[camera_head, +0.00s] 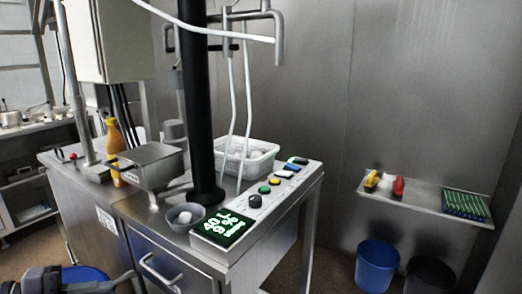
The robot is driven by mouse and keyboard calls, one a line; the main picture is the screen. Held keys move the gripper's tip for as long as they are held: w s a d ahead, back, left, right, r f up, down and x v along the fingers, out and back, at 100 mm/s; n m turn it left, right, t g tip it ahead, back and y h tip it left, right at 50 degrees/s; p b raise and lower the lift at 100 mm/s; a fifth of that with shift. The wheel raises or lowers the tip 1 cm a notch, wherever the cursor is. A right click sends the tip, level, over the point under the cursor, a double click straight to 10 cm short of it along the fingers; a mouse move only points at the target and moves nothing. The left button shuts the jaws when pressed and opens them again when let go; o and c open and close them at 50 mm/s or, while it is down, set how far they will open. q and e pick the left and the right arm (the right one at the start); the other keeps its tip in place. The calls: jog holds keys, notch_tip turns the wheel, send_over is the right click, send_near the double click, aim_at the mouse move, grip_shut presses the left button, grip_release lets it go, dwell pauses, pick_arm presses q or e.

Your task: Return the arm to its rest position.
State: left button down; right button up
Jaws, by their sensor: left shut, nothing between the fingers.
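My left gripper (118,284) is low at the left edge of the head view, at the end of the dark arm part that comes in from the bottom left corner. It is shut, with nothing seen held in it. It is in front of the metal workstation (165,258), below and left of its drawer handle. The bottom edge of the picture cuts off part of the arm. My right gripper is not in view.
A white perforated basket (262,170) with pale round items stands behind the black column. A grey bowl (178,222), green display (222,227) and orange bottle (115,140) are on the workstation. Blue (377,268) and black (430,275) bins stand right, below a wall shelf (415,207).

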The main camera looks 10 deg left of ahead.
pick_arm(q)
jog(key=s+f+n+t+y, duration=0.3)
jog(key=f+n+t+y, duration=0.35)
jog(key=f+n, duration=0.85)
jog(key=s+d+f+n+g+y, duration=0.3)
jog(key=s+d+f+n+g, duration=0.2)
jog(key=s+d+f, duration=0.3)
jog(key=d+f+n, duration=0.1)
jog(key=d+f, duration=0.2)
jog(key=f, duration=0.1)
jog(key=shift+s+d+n, duration=0.2)
jog(key=shift+n, duration=0.2)
